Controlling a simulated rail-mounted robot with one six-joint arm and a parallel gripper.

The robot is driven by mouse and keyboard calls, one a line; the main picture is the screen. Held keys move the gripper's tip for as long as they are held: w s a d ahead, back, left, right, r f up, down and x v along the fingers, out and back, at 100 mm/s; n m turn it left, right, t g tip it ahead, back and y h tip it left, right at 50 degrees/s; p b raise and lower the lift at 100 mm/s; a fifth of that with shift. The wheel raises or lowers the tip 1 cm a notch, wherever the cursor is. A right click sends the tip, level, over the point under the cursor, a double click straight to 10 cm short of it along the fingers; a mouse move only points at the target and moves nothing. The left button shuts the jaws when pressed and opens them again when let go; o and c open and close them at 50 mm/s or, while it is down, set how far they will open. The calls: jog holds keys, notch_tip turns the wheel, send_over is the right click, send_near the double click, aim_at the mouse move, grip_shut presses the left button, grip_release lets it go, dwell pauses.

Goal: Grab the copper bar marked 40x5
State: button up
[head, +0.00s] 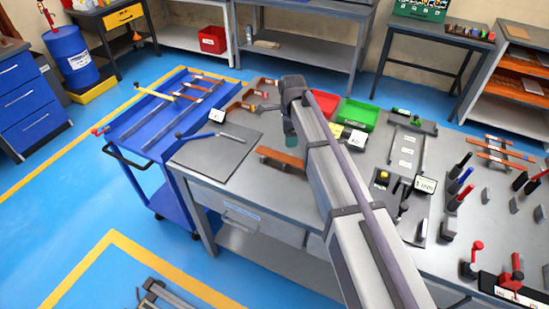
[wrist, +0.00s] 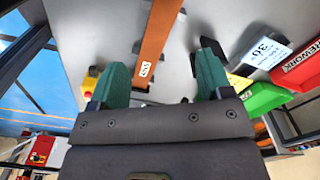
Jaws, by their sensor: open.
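A copper-coloured flat bar (head: 281,159) lies on the grey bench top, below my gripper in the head view. In the wrist view the bar (wrist: 158,32) runs up between my fingers and carries a small white label (wrist: 145,69); its print looks like a size ending in x5, but I cannot read the first part surely. My gripper (wrist: 163,58) has its two green fingers spread on either side of the bar, with nothing between them gripped. In the head view my gripper (head: 291,139) is partly hidden by my arm.
A red bin (head: 325,101) and a green bin (head: 358,115) stand behind my arm. A white numbered card (head: 356,140) stands near them. A dark mat (head: 217,148) lies left of the bar. A blue cart (head: 130,125) with more bars adjoins the bench. Fixtures and levers crowd the right.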

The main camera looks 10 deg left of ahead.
aim_at(288, 159)
jog(key=f+m+b, duration=0.2)
jog(key=f+b, duration=0.1)
jog(key=f+m+b, duration=0.2)
jog(key=f+b, duration=0.2)
jog(key=f+m+b, duration=0.1)
jog(key=f+b, duration=0.3)
jog(key=shift+w+a+f+m, duration=0.1)
jog(key=shift+w+a+m, duration=0.15)
jog(key=shift+m, duration=0.15)
jog(key=shift+d+r, duration=0.1)
jog(key=shift+r, duration=0.15)
grip_shut()
